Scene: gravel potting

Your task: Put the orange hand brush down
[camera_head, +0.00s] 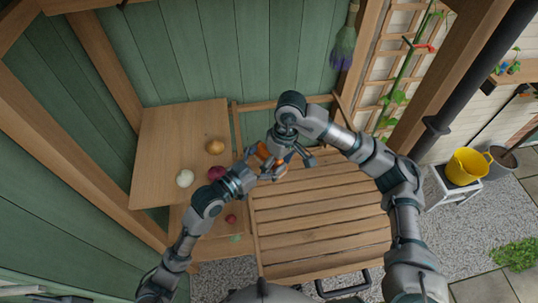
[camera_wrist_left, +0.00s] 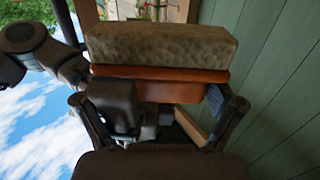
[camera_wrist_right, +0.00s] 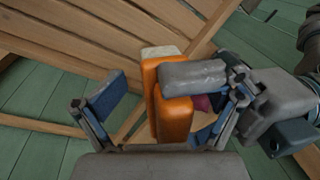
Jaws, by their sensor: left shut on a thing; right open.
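The orange hand brush (camera_head: 264,153) is held up between my two grippers, above the left end of the slatted wooden table, partly hidden by them. My left gripper (camera_head: 268,170) is shut on it. In the left wrist view the brush's orange body (camera_wrist_left: 160,91) lies across the jaws, with its thick beige bristle block (camera_wrist_left: 160,45) beyond. My right gripper (camera_head: 295,158) is open close by. In the right wrist view the orange brush (camera_wrist_right: 172,110) shows between its spread fingers (camera_wrist_right: 165,100), and a grey finger part covers some of it. I cannot tell whether the right fingers touch it.
The slatted table (camera_head: 320,225) is bare in the head view. A wooden shelf (camera_head: 160,130) on the left holds several onion-like bulbs. A yellow bucket (camera_head: 467,166) stands on a white stool at right. The green wall (camera_head: 230,50) closes the back.

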